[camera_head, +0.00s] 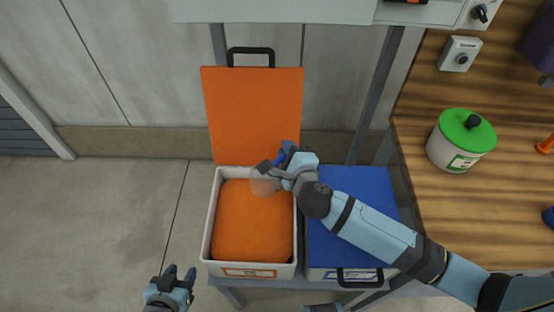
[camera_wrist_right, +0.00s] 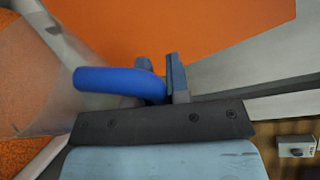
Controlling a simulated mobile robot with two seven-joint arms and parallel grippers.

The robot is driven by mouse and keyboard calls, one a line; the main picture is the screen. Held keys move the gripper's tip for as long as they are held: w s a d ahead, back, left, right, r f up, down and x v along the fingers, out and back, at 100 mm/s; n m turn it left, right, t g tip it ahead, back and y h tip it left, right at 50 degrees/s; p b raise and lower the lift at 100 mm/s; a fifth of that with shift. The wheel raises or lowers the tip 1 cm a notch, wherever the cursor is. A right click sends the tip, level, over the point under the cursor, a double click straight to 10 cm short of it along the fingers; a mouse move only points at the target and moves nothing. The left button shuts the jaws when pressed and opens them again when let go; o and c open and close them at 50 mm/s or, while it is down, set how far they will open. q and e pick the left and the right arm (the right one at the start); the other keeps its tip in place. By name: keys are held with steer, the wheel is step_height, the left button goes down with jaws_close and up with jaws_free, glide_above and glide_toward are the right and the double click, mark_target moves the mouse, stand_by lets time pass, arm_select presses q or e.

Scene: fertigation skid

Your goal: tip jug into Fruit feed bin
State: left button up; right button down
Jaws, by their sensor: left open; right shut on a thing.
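The clear jug (camera_head: 263,185) with a blue handle (camera_wrist_right: 112,80) is over the back part of the open bin (camera_head: 207,235), which has an orange label and is full of orange material. My right gripper (camera_head: 280,164) is shut on the jug's handle, above the bin's back edge. In the right wrist view the jug's see-through body (camera_wrist_right: 45,85) looks tilted at the left, with orange showing through it. I cannot tell if anything is in the jug. My left gripper (camera_head: 180,275) is open and empty, low at the left, apart from the bin.
The bin's orange lid (camera_head: 253,110) stands open behind it. A bin with a shut blue lid (camera_head: 350,225) stands to the right, under my right arm. A wooden counter (camera_head: 430,215) at the right holds a green-lidded pot (camera_head: 460,142). The floor at the left is clear.

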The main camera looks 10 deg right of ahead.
steer(key=shift+w+d+m+g, duration=0.3)
steer(key=shift+w+d+m, duration=0.05)
steer(key=shift+d+m, duration=0.25)
steer(key=m+p, duration=0.1)
steer(key=p, duration=0.1)
steer(key=d+m+g+y+p, duration=0.1)
steer(key=p, duration=0.2)
steer(key=shift+w, duration=0.35)
step_height(320, 180, down, 5)
steer(key=m+g+y+p, duration=0.1)
steer(key=m+p, duration=0.1)
steer(key=m+g+y+p, duration=0.1)
steer(key=m+p, duration=0.1)
steer(key=p, duration=0.1)
steer(key=shift+d+r, duration=0.1)
steer(key=p, duration=0.1)
steer(key=r+m+p, duration=0.1)
steer(key=p, duration=0.1)
steer(key=shift+a+m+g+y, duration=0.25)
steer(key=shift+m+g+y, duration=0.05)
steer(key=shift+s+a+r+p, duration=0.15)
steer(key=shift+r+p, duration=0.1)
steer(key=shift+p, duration=0.3)
steer(key=shift+y, duration=0.3)
